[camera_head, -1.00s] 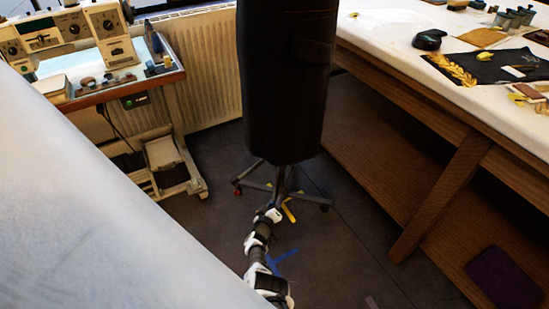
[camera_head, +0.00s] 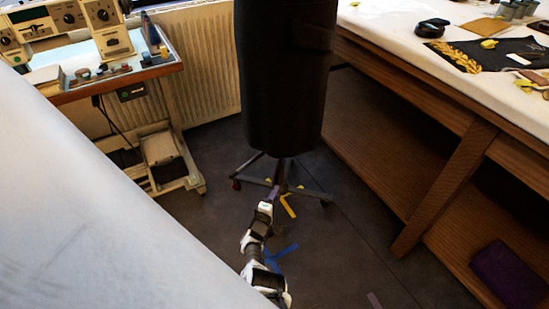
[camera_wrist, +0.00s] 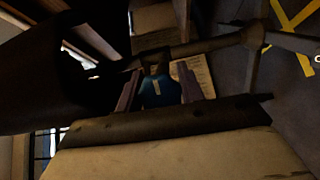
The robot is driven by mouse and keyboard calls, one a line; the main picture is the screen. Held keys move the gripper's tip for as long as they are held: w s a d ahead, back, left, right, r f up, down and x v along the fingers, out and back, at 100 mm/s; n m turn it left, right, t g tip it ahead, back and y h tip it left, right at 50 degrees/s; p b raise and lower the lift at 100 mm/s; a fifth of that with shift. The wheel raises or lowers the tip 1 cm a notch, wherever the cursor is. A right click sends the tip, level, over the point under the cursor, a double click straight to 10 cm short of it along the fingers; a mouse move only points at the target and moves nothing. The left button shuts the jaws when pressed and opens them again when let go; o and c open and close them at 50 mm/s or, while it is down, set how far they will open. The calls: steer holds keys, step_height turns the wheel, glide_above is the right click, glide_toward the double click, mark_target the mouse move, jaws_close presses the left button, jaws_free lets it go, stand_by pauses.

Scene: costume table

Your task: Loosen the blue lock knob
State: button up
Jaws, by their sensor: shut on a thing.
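The blue lock knob (camera_wrist: 160,91) is in the middle of the wrist view, on the stand's dark pole. My gripper (camera_wrist: 158,82) has one finger on each side of it and is shut on it. In the head view my gripper (camera_head: 273,193) is at the stand's pole, just under the black dress form (camera_head: 284,85). The knob itself is too small or hidden there to make out. The stand (camera_head: 281,175) is upright on spread legs with casters.
A wooden-sided table (camera_head: 400,75) is on the right, with a purple folded thing (camera_head: 507,274) on its lower shelf. A wheeled machine cart (camera_head: 165,150) stands at the left before a radiator (camera_head: 200,60). Yellow tape (camera_head: 288,205) and blue tape (camera_head: 280,257) mark the dark floor.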

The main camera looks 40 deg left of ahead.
steer(key=shift+a+r+n, duration=0.1)
steer(key=shift+n, duration=0.2)
steer(key=o, duration=1)
steer(key=shift+s, duration=0.1)
steer(key=shift+p+v, duration=3.55)
steer(key=shift+v, duration=3.25)
